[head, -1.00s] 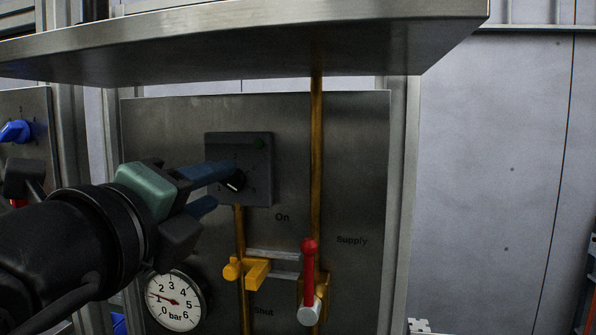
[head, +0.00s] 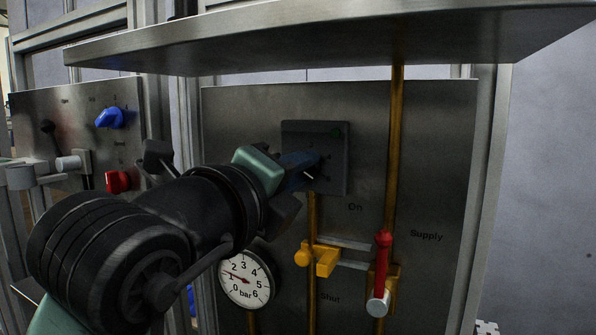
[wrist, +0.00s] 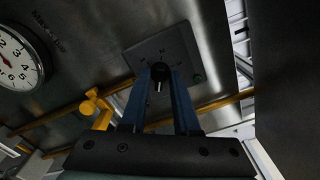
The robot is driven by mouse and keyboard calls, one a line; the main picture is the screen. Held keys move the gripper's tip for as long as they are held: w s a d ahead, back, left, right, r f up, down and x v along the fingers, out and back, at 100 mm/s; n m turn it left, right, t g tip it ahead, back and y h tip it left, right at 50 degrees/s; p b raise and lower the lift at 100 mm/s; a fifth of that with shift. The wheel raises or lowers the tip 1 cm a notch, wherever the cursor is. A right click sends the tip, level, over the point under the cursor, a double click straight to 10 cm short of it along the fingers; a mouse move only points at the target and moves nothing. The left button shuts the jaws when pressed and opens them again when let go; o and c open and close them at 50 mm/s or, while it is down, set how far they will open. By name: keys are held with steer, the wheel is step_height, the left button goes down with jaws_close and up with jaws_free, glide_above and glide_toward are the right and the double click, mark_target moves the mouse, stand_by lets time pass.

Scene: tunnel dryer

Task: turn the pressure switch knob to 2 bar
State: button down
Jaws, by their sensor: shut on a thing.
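The pressure switch is a dark square plate (head: 338,160) on the steel panel, with a small black knob (wrist: 160,70) bearing a white pointer mark. My gripper (head: 312,172) is at this plate, its blue fingers closed on the knob from both sides. The wrist view shows the fingers (wrist: 160,82) on either side of the knob, with the white mark between them.
A steel shelf (head: 300,42) overhangs the panel. A blue knob (head: 110,118) and a red knob (head: 118,181) are on the left panel.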

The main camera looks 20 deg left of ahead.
steer(key=shift+n, duration=0.4)
steer(key=n, duration=3.1)
steer(key=shift+d+p, duration=0.15)
steer(key=shift+p, duration=0.25)
steer(key=shift+f+n+p, duration=0.1)
steer(key=shift+n+p, duration=0.4)
steer(key=shift+n, duration=1.4)
steer(key=c, duration=0.9)
jaws_free()
